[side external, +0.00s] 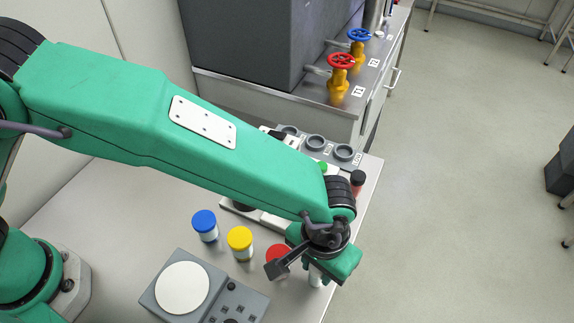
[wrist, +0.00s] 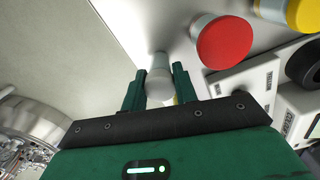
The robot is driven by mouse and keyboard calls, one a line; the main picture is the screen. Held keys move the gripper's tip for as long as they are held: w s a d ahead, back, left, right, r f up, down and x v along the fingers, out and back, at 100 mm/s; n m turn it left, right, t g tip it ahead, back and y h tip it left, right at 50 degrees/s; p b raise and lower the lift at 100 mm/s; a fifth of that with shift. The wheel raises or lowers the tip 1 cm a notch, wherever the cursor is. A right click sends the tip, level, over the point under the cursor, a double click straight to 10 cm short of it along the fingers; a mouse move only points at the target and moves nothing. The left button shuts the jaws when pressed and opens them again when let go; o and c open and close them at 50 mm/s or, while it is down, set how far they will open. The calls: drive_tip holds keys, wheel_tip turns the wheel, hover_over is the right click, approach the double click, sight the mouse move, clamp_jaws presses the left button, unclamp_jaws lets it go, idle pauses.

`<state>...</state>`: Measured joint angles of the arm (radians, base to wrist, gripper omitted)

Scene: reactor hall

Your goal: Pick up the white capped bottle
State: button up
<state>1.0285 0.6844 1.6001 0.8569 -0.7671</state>
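The white capped bottle (wrist: 159,80) stands between the two green fingers of my gripper (wrist: 159,88) in the wrist view. The fingers lie close along both its sides, and I cannot tell whether they press on it. In the side view my gripper (side external: 325,264) points down near the right edge of the table, and part of the white bottle (side external: 316,279) shows under it. Most of the bottle is hidden there by the gripper.
A red-capped bottle (side external: 278,256) is close to the left of my gripper. Yellow-capped (side external: 240,242) and blue-capped (side external: 204,224) bottles stand further left. A grey device with a round white plate (side external: 182,288) is in front. A black-capped bottle (side external: 357,181) and grey holder (side external: 316,143) are behind.

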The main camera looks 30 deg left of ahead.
drive_tip(key=shift+c, duration=1.4)
drive_tip(key=shift+r, duration=0.15)
wheel_tip(320, 180, up, 10)
drive_tip(key=shift+f, duration=0.1)
drive_tip(key=w+a+f+n, duration=0.1)
drive_tip(key=w+a, duration=0.4)
drive_tip(key=a, duration=0.5)
drive_tip(key=w+a+n, duration=0.2)
drive_tip(key=w+a, duration=0.2)
drive_tip(key=a, duration=0.6)
drive_tip(key=shift+w+a+f, duration=0.15)
drive_tip(key=shift+w+f, duration=0.2)
drive_tip(key=shift+f, duration=0.15)
